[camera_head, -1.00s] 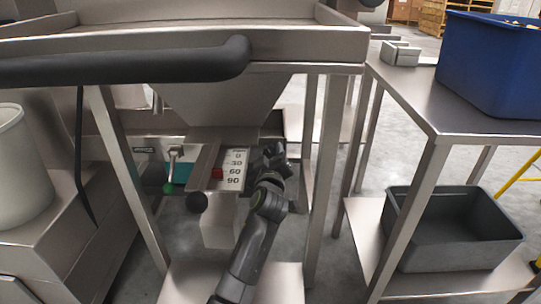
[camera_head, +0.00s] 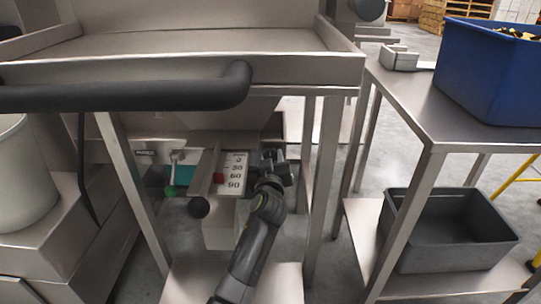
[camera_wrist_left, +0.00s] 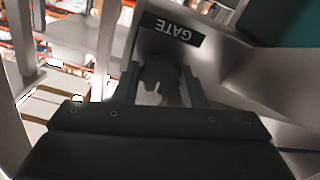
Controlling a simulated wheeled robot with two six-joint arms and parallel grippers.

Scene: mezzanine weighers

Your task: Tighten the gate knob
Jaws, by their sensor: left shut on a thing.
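The gate knob (camera_wrist_left: 158,72) is a dark, lobed knob just below the black GATE label (camera_wrist_left: 172,29) in the left wrist view. My left gripper (camera_wrist_left: 160,84) is shut on it, with one finger on each side. In the head view my left gripper (camera_head: 272,168) is at the right of the gate's white scale plate (camera_head: 235,174), under the hopper; the knob cannot be made out clearly there. A red pointer (camera_head: 218,178) sits at the scale's left edge, between 30 and 60. My right gripper is out of view.
Steel frame legs (camera_head: 325,175) stand close on the right. A thick black bar (camera_head: 130,96) crosses above.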

